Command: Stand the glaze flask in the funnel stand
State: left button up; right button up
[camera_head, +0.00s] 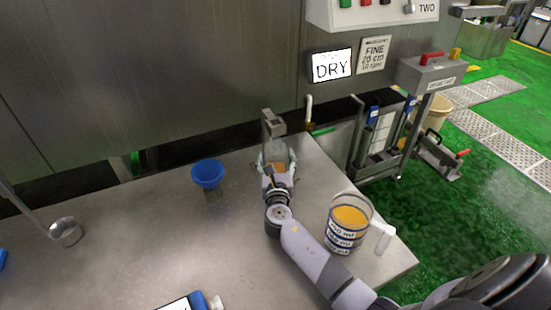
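A clear flask (278,147) with orange contents stands near the far edge of the steel table, in front of a grey metal bracket. I take it to be the glaze flask. My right gripper (277,161) reaches it from the near side, with a finger on each side of it. Whether the fingers press on the glass is too small to tell. A blue funnel-shaped cup (207,173) on a short stem stands to the left, apart from the gripper; it looks like the funnel stand. My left gripper is not in view.
A clear labelled beaker of orange liquid (347,222) and a white capped vial (385,239) stand near the table's right edge, close to my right forearm. A metal ladle (66,231) lies at left. A blue-and-white item (196,302) is at the front. The table's left middle is clear.

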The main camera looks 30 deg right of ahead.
jog(key=shift+o, duration=0.5)
jog(key=shift+r, duration=0.25)
jog(key=v, duration=1.2)
jog(key=shift+f+b, duration=0.1)
jog(key=shift+b, duration=0.3)
